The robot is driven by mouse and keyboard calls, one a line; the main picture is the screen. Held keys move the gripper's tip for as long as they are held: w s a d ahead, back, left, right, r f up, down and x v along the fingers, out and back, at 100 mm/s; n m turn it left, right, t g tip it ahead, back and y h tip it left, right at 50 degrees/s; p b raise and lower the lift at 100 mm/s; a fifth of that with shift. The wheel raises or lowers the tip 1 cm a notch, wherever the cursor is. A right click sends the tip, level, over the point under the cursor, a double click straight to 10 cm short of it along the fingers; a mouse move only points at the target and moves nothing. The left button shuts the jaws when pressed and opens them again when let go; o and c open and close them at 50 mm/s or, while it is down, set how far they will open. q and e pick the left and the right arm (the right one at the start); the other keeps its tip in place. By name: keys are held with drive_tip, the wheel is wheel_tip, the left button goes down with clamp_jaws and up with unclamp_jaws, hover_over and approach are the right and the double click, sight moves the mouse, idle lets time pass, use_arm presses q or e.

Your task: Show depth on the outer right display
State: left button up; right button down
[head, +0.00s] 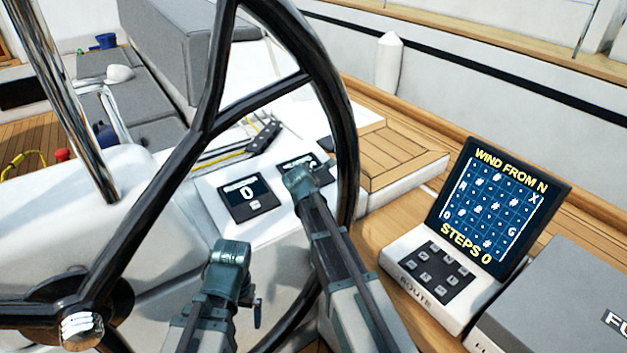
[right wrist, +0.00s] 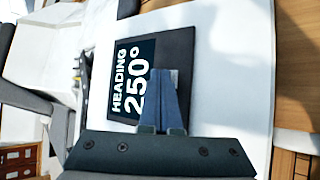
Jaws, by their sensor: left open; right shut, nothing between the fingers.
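The outer right display (head: 297,160) is a dark panel on the white console behind the wheel. My right gripper (head: 301,177) covers much of it in the head view. In the right wrist view the display (right wrist: 120,95) reads HEADING 250°. The shut, empty fingers of my right gripper (right wrist: 165,80) reach over the panel's edge beside the digits, near a small pale patch, perhaps a button. I cannot tell whether they touch it. My left gripper (head: 229,254) is open, low in front of the console, away from the displays.
A second display (head: 246,196) to the left shows a large 0 and a small button. The black steering wheel (head: 205,125) crosses the view close to both arms. At right stands a ROUTE keypad (head: 437,273) with a grid screen (head: 491,205), beside a grey box (head: 560,300).

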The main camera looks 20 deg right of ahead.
drive_tip(key=shift+s+r+p, duration=0.15)
drive_tip(key=shift+r+p, duration=0.5)
drive_tip(key=shift+r, duration=0.1)
drive_tip(key=shift+d, duration=0.1)
drive_tip(key=r+p, duration=0.2)
drive_tip(key=s+r+p, duration=0.1)
drive_tip(key=r+p, duration=0.1)
drive_tip(key=r, duration=0.1)
drive_tip(key=shift+s+d+p, duration=0.1)
drive_tip(key=shift+d+p, duration=0.1)
drive_tip(key=shift+p, duration=0.2)
idle(2.1)
drive_tip(key=r+p, duration=0.1)
drive_tip(key=p, duration=0.1)
drive_tip(key=r+p, duration=0.1)
drive_tip(key=r, duration=0.1)
drive_tip(key=shift+s+d+r+p, duration=0.15)
drive_tip(key=shift+s+r+p, duration=0.1)
drive_tip(key=shift+s+p, duration=0.15)
drive_tip(key=shift+f, duration=0.15)
drive_tip(key=f+b, duration=0.2)
drive_tip(key=b, duration=0.1)
drive_tip(key=w+f+b, duration=0.1)
drive_tip(key=f+b, duration=0.1)
drive_tip(key=f, duration=0.1)
drive_tip(key=w+f+b, duration=0.1)
drive_tip(key=f+b, duration=0.2)
drive_tip(key=shift+a+f+b, duration=0.15)
drive_tip(key=shift+a+b, duration=0.2)
drive_tip(key=shift+a, duration=0.05)
